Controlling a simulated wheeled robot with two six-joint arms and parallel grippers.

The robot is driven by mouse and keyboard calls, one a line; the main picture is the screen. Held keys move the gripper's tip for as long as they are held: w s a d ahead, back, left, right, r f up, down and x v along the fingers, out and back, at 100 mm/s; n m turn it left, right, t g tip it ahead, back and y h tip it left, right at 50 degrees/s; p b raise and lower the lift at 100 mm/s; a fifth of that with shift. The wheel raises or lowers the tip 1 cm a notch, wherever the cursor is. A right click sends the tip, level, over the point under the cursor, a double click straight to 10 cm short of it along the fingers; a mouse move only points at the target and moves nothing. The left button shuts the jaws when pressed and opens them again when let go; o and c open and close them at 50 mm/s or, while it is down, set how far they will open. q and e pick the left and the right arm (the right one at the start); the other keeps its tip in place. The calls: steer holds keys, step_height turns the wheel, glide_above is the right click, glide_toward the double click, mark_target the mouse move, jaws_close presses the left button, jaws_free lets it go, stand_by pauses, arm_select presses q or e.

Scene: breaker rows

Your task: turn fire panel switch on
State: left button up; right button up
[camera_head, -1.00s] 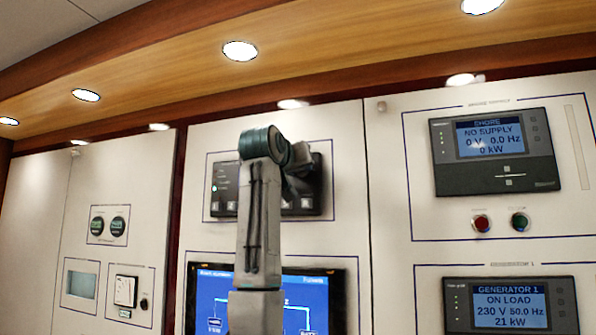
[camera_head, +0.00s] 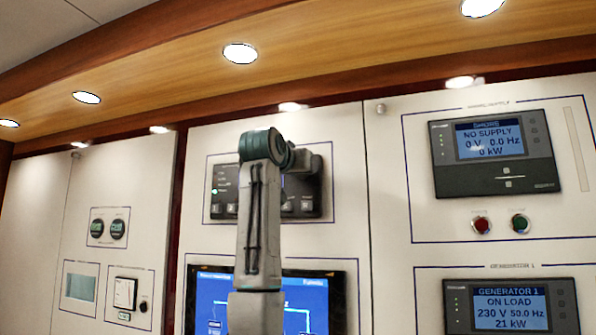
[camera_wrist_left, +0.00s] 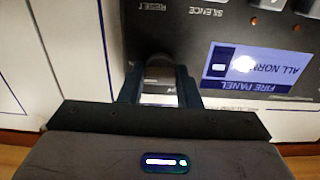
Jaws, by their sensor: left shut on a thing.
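In the left wrist view the dark fire panel (camera_wrist_left: 215,22) shows upside down, with SILENCE and RESET labels and a lit blue-white screen (camera_wrist_left: 252,72) reading FIRE PANEL, ALL NORMAL. My left gripper (camera_wrist_left: 160,80) is at the panel, beside the screen, with its two dark fingers shut on a grey rounded switch (camera_wrist_left: 159,68). A bright patch shows between the fingers below it. The fingers hide much of the switch, so I cannot tell its position. My right gripper is not in view.
In the head view a black panel with buttons (camera_head: 225,190) is partly behind my arm. A blue display (camera_head: 305,290) is below it. The SHORE panel (camera_head: 494,153) and GENERATOR 1 panel (camera_head: 510,305) are at right, with red (camera_head: 481,225) and green (camera_head: 520,223) buttons between them.

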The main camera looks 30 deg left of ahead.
arm_select(q)
steer(key=o, duration=1)
steer(key=shift+f, duration=0.1)
steer(key=shift+c, duration=0.2)
steer(key=b+v, duration=0.6)
steer(key=v, duration=0.4)
steer(key=shift+s, duration=0.35)
